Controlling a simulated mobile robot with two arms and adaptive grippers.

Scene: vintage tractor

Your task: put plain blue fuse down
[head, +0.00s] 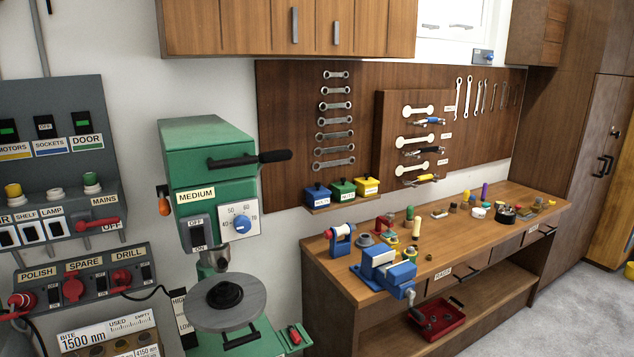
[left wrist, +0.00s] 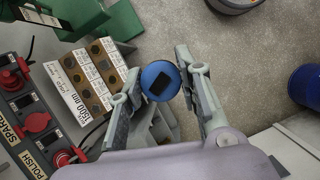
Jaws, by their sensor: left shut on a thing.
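My left gripper (left wrist: 163,82) shows in the left wrist view, shut on the plain blue fuse (left wrist: 160,74). The fuse is round and blue with a dark square in the middle of the end facing the camera. It is held between the two fingertips, above the floor in the picture. The fuse and both grippers are out of the head view.
A green drill press (head: 205,150) and workbench (head: 470,230) stand right.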

